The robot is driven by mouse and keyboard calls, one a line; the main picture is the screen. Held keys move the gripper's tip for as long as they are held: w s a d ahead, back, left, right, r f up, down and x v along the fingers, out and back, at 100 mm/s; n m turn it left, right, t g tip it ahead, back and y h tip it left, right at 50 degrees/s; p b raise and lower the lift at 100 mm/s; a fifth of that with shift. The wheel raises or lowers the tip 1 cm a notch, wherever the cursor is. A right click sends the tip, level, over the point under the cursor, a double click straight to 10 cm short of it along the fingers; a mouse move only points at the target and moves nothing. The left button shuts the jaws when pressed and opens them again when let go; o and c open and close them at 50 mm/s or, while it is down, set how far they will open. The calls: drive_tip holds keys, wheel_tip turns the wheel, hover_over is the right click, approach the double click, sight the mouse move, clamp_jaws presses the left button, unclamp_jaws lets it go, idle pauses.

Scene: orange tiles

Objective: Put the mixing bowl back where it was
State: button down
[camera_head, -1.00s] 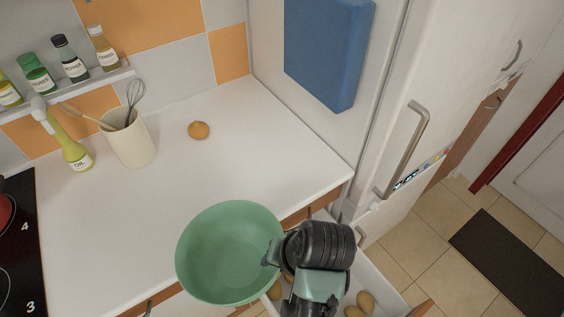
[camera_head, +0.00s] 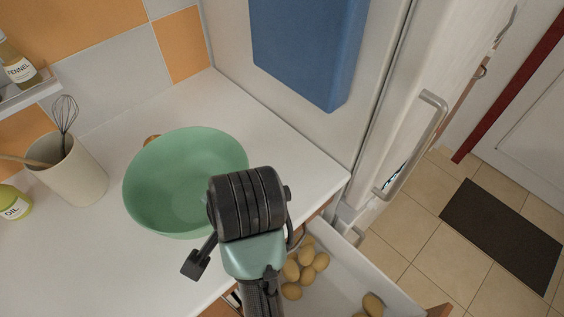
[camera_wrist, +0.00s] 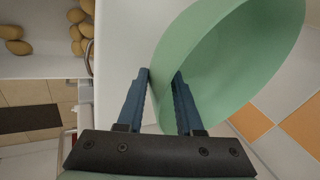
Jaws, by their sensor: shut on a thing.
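The green mixing bowl (camera_head: 180,175) is over the white counter in the head view, left of my gripper. In the wrist view the bowl (camera_wrist: 235,60) fills the upper right, with its wall between the two blue fingers. My gripper (camera_wrist: 160,78) is shut on the bowl's wall. In the head view the fingertips are hidden behind my dark wrist. The bowl looks slightly tilted, and I cannot tell whether its base touches the counter.
A potato-like thing (camera_head: 151,140) shows partly behind the bowl. A utensil crock (camera_head: 78,175) with a whisk and an oil bottle (camera_head: 12,203) stand at the left. An open drawer (camera_head: 345,285) holds several potatoes (camera_head: 306,262) below the counter's right edge. The counter's back right is clear.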

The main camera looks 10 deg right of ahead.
drive_tip(key=w+d+p, duration=0.2)
drive_tip(key=w+d, duration=0.8)
drive_tip(key=d, duration=0.4)
drive_tip(key=f, duration=0.6)
drive_tip(key=shift+d+p, duration=0.25)
drive_tip(key=shift+p, duration=0.05)
drive_tip(key=shift+w+d+f, duration=0.15)
drive_tip(key=shift+f, duration=0.3)
drive_tip(key=shift+f, duration=0.2)
drive_tip(key=c, duration=0.6)
unclamp_jaws()
drive_tip(key=shift+o, duration=0.2)
